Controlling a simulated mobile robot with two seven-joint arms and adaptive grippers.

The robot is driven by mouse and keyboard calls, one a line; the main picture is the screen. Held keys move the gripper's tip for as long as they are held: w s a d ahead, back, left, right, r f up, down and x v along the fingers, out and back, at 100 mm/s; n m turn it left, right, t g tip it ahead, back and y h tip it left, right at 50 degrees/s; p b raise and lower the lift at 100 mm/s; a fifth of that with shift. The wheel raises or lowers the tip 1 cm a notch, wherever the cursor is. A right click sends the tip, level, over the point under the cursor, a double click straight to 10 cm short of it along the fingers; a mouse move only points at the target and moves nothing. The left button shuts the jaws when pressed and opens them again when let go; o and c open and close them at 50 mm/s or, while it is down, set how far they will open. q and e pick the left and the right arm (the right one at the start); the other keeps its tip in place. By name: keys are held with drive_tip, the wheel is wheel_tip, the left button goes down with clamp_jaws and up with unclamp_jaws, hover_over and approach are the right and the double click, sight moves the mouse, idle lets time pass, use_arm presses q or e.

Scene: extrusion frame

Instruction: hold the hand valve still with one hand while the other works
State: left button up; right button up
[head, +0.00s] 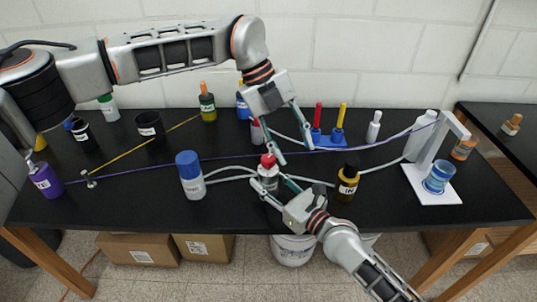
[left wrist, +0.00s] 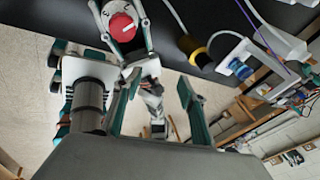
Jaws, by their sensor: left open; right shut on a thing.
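The hand valve, with a red knob and a pale metal body (head: 268,178), stands near the front middle of the black table, with grey hose on both sides. Its red knob also shows at the top of the left wrist view (left wrist: 122,27). My right gripper (head: 270,184) comes from the front right and is shut on the valve's body below the knob. My left gripper (head: 294,152) reaches down from above, open and empty, its fingertips just right of and behind the knob. One finger partly overlaps the hose behind. Its fingers also show in the left wrist view (left wrist: 158,82).
A blue-capped white bottle (head: 192,178) stands left of the valve and a dark bottle (head: 348,184) right. A purple cord (head: 225,158) crosses behind the valve. A white stand (head: 425,150) with a blue jar (head: 438,178) is at right.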

sight(269, 158)
use_arm(q)
drive_tip(key=w+a+r+n+t+y, duration=0.25)
drive_tip(key=a+r+n+y, duration=0.3)
drive_tip(key=n, duration=0.45)
drive_tip(key=shift+g+h, duration=0.35)
drive_tip(key=f, duration=1.1)
drive_tip(key=shift+w+f, duration=0.1)
drive_tip(key=shift+w, duration=0.15)
drive_tip(key=c, duration=1.1)
